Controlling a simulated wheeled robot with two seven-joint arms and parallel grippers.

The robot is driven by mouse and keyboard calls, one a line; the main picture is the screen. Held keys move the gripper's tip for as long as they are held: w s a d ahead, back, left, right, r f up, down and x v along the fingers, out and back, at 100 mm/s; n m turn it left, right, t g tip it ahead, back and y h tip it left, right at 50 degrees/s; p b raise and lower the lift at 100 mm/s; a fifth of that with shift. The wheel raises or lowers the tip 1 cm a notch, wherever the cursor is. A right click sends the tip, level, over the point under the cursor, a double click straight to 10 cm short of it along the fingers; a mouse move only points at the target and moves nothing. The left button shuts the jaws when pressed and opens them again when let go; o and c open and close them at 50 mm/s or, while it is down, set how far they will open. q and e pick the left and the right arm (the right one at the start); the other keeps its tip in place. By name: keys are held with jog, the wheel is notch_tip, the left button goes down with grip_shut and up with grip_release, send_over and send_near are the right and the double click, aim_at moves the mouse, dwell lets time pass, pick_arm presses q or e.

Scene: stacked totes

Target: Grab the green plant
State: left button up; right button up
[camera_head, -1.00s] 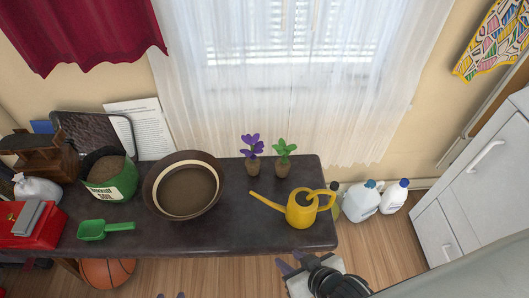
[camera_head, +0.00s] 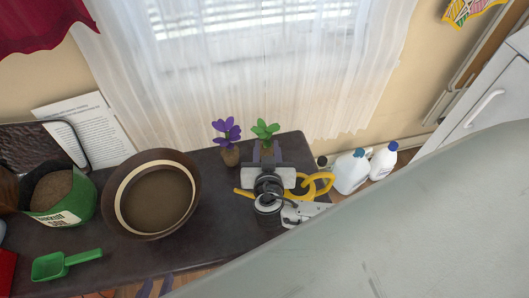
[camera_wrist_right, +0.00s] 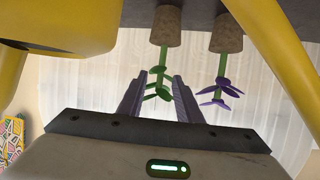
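The green plant (camera_head: 265,129) stands in a small brown pot near the back edge of the dark table. It also shows upside down in the right wrist view (camera_wrist_right: 160,78), with its pot (camera_wrist_right: 166,26) above. My right gripper (camera_head: 267,152) is just in front of the plant and partly hides its pot. In the wrist view the right fingers (camera_wrist_right: 160,98) are apart, with green leaves between them and no clear grip. My left gripper (camera_head: 154,287) shows only two separated fingertips at the bottom edge, with nothing visible between them.
A purple-flowered plant (camera_head: 227,130) stands close left of the green one. A yellow watering can (camera_head: 319,185) is partly under my right arm. A brown bowl (camera_head: 118,200), a green soil pot (camera_head: 80,204) and a green scoop (camera_head: 62,264) lie left. White jugs (camera_head: 350,172) stand beyond the table.

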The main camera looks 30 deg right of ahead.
aim_at(266, 136)
jog(key=shift+r+x, duration=0.1)
jog(key=shift+x, duration=1.45)
jog(key=shift+r+x, duration=0.15)
jog(key=shift+x, duration=1.4)
jog(key=shift+w, duration=0.15)
grip_shut()
